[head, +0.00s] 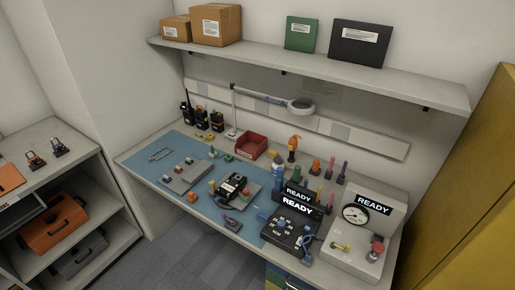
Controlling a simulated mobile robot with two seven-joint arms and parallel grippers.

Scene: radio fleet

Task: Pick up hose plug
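No part is clearly recognizable as the hose plug at this size. A grey test unit (357,240) with a round gauge (355,213) and a READY display stands at the right end of the workbench. A small yellow fitting (341,246) and a red knob (376,248) are on its lower front. A blue looped cable or hose (306,242) lies beside it, at the right side of a black READY console (294,226). Neither of my grippers is in view.
The workbench has a blue mat (152,168) holding a grey block (186,175) and a dark radio (232,186). A red bin (250,146), a magnifier lamp (300,106) and several upright tools stand behind. A shelf (330,68) overhangs. A yellow cabinet (465,190) stands right.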

